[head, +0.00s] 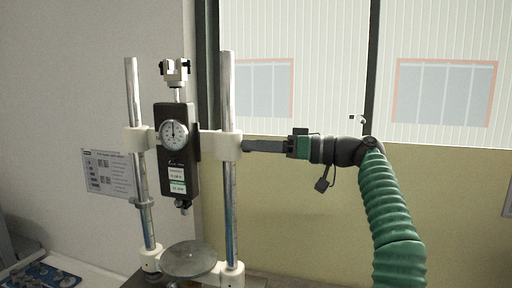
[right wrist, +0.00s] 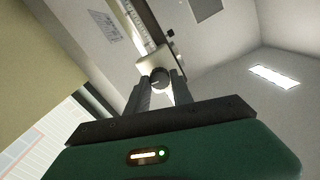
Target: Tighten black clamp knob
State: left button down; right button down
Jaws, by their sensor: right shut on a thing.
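The hardness tester (head: 177,150) stands upright between two metal posts, with a round dial on its front. A white clamp block (head: 221,145) grips the right post; it also shows in the right wrist view (right wrist: 152,60). The black clamp knob (right wrist: 159,77) sits on this block, between my fingers. In the head view the fingers hide the knob. My right gripper (head: 247,146) reaches in level from the right and is shut on the knob. Its two dark fingers (right wrist: 160,90) flank the knob in the right wrist view. My left gripper is not in view.
A round metal plate (head: 188,259) lies at the foot of the posts. A printed sheet (head: 108,173) hangs on the wall at left. A blue tray (head: 42,276) with round pieces is at the lower left. The space right of the stand holds only my arm.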

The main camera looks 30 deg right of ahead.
jog(key=c, duration=1.3)
grip_release()
jog(key=shift+d, duration=0.1)
jog(key=shift+o, duration=0.9)
jog(key=shift+w+d, duration=0.1)
jog(key=p+v, duration=0.1)
jog(key=v, duration=1.6)
jog(key=shift+w+d+p, duration=0.15)
jog(key=shift+d+p, duration=0.05)
jog(key=shift+p, duration=0.2)
jog(key=shift+a+f, duration=0.1)
jog(key=shift+a, duration=0.05)
